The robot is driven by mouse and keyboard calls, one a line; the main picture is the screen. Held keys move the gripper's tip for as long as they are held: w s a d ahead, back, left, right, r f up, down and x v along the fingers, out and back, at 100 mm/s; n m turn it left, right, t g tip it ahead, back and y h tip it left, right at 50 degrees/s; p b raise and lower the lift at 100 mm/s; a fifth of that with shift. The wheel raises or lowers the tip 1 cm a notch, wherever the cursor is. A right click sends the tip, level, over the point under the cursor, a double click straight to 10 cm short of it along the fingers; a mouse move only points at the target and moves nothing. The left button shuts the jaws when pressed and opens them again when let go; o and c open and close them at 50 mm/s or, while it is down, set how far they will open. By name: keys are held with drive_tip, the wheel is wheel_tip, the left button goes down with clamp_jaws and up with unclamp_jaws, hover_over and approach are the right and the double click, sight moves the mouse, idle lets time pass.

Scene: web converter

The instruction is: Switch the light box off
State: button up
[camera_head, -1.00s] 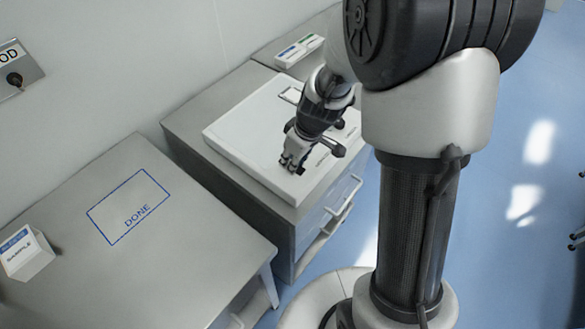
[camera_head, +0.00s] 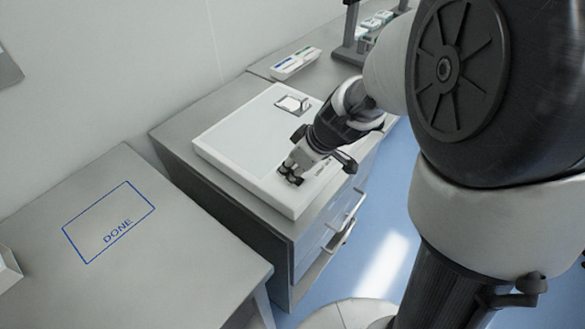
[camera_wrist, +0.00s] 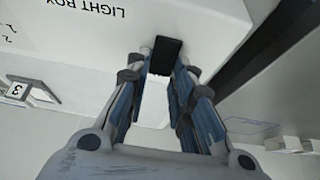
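The light box (camera_head: 235,143) is a flat white box on top of a grey cabinet. Its "LIGHT BOX" label (camera_wrist: 95,8) shows upside down in the wrist view. A dark block that looks like its switch (camera_wrist: 165,52) lies at my fingertips. My gripper (camera_head: 291,177) points down over the box's front part; in the wrist view its fingers (camera_wrist: 160,66) stand apart, with the dark block just past and between their tips. I cannot tell whether they touch it. The switch is hidden by my gripper in the head view. I cannot tell whether the box is lit.
A small card in a clip (camera_head: 292,104) lies on the light box's back part; the wrist view shows a card marked 3 (camera_wrist: 16,90). A white tray (camera_head: 296,62) stands behind the box. A grey table (camera_head: 180,240) with a blue "DONE" outline is at left.

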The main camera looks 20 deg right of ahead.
drive_tip(key=o, duration=0.4)
drive_tip(key=shift+o, duration=0.2)
drive_tip(key=v, duration=1.2)
drive_tip(key=s+a+m+h, duration=0.1)
drive_tip(key=s+m, duration=0.2)
drive_tip(key=s, duration=0.5)
drive_tip(key=s+a+r+m+h, duration=0.1)
drive_tip(key=s+m, duration=0.3)
drive_tip(key=s, duration=0.5)
drive_tip(key=shift+s+a+h, duration=0.2)
drive_tip(key=shift+a+h, duration=0.2)
drive_tip(key=shift+h, duration=0.2)
